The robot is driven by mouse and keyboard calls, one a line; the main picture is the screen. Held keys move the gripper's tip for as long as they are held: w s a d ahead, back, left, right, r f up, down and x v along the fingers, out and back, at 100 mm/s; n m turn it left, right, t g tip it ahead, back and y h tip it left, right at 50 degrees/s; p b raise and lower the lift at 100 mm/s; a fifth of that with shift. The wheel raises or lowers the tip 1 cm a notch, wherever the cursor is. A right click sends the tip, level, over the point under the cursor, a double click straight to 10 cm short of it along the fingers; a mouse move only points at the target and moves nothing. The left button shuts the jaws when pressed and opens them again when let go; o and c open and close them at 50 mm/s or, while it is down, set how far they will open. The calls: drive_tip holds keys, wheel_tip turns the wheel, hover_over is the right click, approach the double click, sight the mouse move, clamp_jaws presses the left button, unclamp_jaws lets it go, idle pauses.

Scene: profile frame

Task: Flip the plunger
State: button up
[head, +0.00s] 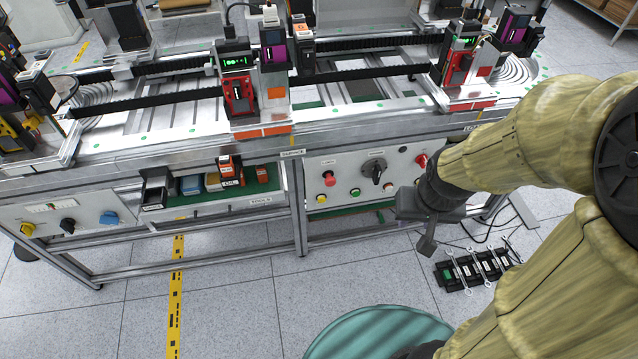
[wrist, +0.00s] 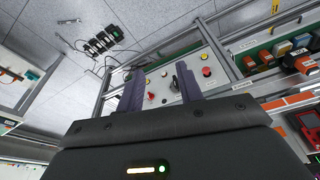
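No part stands out clearly as a plunger in either view. My gripper (head: 414,224) is in front of the bench, near the right end of the control panel (head: 345,172). In the wrist view my gripper (wrist: 160,78) has its two dark fingers apart with nothing between them. The panel (wrist: 158,88) lies beyond the fingers, at a distance. It carries a black rotary knob (head: 376,170), a red button (head: 329,178), a red knob (head: 421,160) and small coloured buttons. Red-and-black station units (head: 238,85) and (head: 458,58) stand on the bench top.
The bench's metal front rail (head: 190,153) runs above the panel. A green shelf (head: 215,197) with small bins is left of it. A black rack with wrenches (head: 470,272) and cables lie on the floor at right. A teal round surface (head: 380,335) is at the bottom.

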drive_tip(key=o, duration=0.5)
drive_tip(key=shift+w+f, duration=0.1)
drive_tip(key=shift+f, duration=0.05)
drive_tip(key=w+a+f+n+t+b, duration=0.1)
drive_tip(key=w+a+f+t+b, duration=0.1)
drive_tip(key=w+f+b, duration=0.5)
wheel_tip(320, 180, down, 3)
drive_tip(key=shift+f+n+t+b, duration=0.1)
drive_tip(key=shift+n+t+b, duration=0.3)
drive_tip(key=shift+b, duration=0.6)
drive_tip(key=w+a+f+n+t+y+b, duration=0.1)
drive_tip(key=w+a+f+t+b, duration=0.3)
drive_tip(key=f+b, duration=0.4)
drive_tip(key=w+a+f+n+t+y+b, duration=0.2)
drive_tip(key=w+a+f+t+b, duration=0.1)
drive_tip(key=f+b, duration=0.6)
drive_tip(key=w+a+f+n+t+y+b, duration=0.1)
drive_tip(key=w+a+f+t+b, duration=0.3)
drive_tip(key=f+b, duration=0.5)
drive_tip(key=w+y+b, duration=0.1)
drive_tip(key=w+b, duration=0.1)
drive_tip(key=b, duration=0.1)
drive_tip(key=shift+w+a+n+t, duration=0.2)
drive_tip(key=shift+a+n+t, duration=0.1)
drive_tip(key=shift+t, duration=0.1)
drive_tip(key=shift+w, duration=0.1)
